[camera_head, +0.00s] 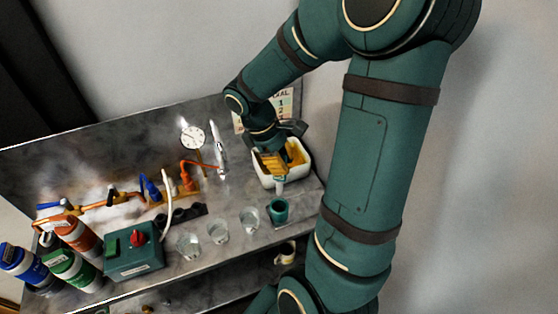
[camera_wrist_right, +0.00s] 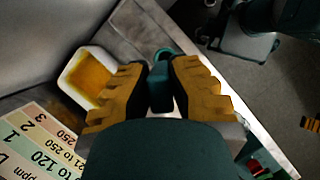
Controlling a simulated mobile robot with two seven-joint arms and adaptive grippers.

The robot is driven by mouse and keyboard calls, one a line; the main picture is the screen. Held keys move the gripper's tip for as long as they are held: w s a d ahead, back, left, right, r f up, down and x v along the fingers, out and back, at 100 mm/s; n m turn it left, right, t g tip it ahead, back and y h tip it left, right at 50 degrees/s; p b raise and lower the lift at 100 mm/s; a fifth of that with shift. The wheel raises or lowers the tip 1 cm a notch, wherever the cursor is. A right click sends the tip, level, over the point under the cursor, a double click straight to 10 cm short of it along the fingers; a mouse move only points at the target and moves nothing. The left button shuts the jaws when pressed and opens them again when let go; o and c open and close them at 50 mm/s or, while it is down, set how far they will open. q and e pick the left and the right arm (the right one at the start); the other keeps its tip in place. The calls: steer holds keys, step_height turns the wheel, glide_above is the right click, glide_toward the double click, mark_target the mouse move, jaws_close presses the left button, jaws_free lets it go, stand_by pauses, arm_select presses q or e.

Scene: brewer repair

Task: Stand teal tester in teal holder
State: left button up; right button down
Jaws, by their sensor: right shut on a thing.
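My right gripper (camera_head: 273,165) is over the front left part of the white tub in the head view. In the right wrist view its yellow ribbed fingers (camera_wrist_right: 160,78) are closed on the teal tester (camera_wrist_right: 160,92). In the head view, a pale lower end of the tester (camera_head: 280,186) shows below the fingers; the rest is hidden. The teal holder (camera_head: 278,211) is a small cup on the counter, just in front of and below the tester. Its rim also shows in the wrist view (camera_wrist_right: 163,52), past the tester. The tester is apart from it in the head view. My left gripper is not in view.
The white tub (camera_head: 304,174) with yellow contents stands behind the holder. Several clear glasses (camera_head: 219,232) stand left of the holder. A teal box with a red knob (camera_head: 135,258), bottles (camera_head: 72,270) and copper piping (camera_head: 110,203) are further left. A colour chart (camera_wrist_right: 40,140) is on the wall.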

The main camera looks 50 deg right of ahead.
mark_target(282, 187)
steer(key=shift+f+b, duration=2.05)
steer(key=shift+f, duration=0.4)
steer(key=shift+f+b, duration=1.45)
steer(key=shift+f, duration=0.7)
steer(key=shift+f, duration=0.4)
steer(key=shift+c, duration=1.7)
jaws_free()
